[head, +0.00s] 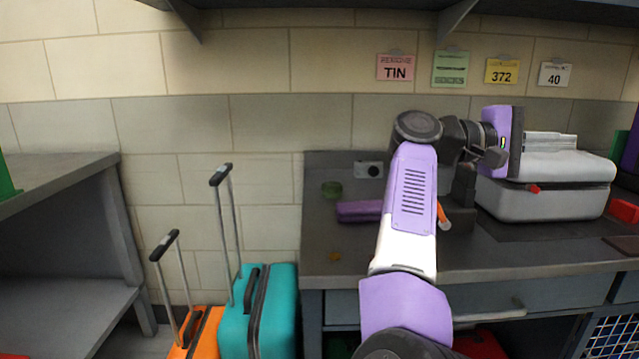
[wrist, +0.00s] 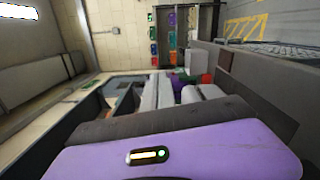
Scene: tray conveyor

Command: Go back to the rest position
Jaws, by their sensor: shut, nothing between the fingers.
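My gripper (head: 574,142) is at the right in the head view, at the end of my purple and white arm. It points right, above a light grey and white case on the counter. In the wrist view, the pale fingers of my gripper (wrist: 158,76) lie side by side beyond its purple and dark body. They are shut, and nothing shows between them. My arm hides part of the counter and some things behind it.
A shelf (head: 330,6) runs overhead.

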